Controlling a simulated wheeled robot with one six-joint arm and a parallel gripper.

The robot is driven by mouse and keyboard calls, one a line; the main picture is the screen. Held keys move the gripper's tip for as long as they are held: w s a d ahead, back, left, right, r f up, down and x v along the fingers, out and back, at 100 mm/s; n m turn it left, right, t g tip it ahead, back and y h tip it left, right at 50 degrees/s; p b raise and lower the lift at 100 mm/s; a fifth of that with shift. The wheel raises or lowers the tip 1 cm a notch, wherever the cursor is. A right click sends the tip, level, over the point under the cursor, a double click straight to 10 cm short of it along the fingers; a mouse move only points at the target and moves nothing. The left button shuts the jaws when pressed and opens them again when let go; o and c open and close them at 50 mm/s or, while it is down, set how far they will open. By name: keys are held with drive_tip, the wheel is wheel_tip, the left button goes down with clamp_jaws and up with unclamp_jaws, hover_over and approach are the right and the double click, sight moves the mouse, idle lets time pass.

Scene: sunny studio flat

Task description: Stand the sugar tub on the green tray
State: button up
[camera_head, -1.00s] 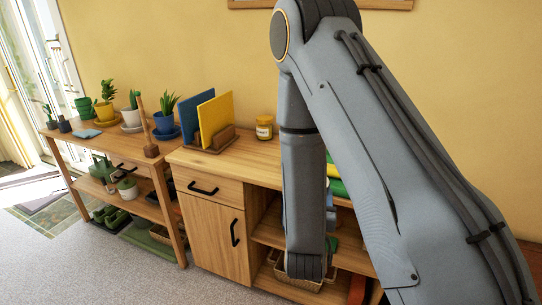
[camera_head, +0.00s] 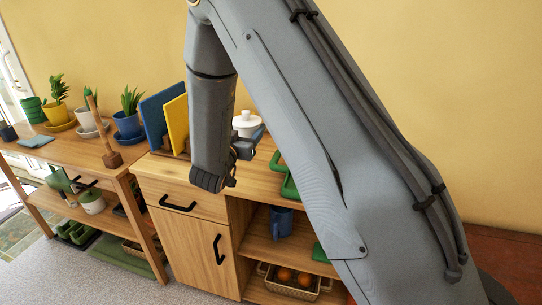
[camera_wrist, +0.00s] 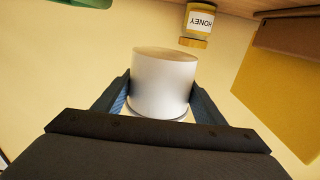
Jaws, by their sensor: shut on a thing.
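The white sugar tub (camera_head: 246,125), with a knobbed lid, is at the top of the wooden sideboard in the head view. My gripper (camera_head: 250,142) is shut on it, and the arm hides part of both. In the wrist view the tub (camera_wrist: 163,88) sits between the two blue-grey fingers (camera_wrist: 160,100). I cannot tell whether it touches the top. The green tray (camera_head: 287,184) lies on the sideboard top to the right of the gripper, mostly hidden by my arm. A green edge (camera_wrist: 85,2) shows at the top left of the wrist view.
A honey jar (camera_wrist: 200,20) stands close to the tub in the wrist view. A blue folder (camera_head: 154,122) and a yellow folder (camera_head: 176,122) stand in a rack left of the gripper. Potted plants fill the bench farther left. Shelves below hold a blue mug (camera_head: 281,222).

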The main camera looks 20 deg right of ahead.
drive_tip(key=shift+w, duration=0.45)
drive_tip(key=shift+f+p, duration=0.7)
drive_tip(key=shift+f, duration=4.05)
drive_tip(key=shift+f, duration=0.1)
drive_tip(key=shift+f, duration=0.1)
drive_tip(key=o, duration=2.1)
drive_tip(key=shift+c, duration=0.2)
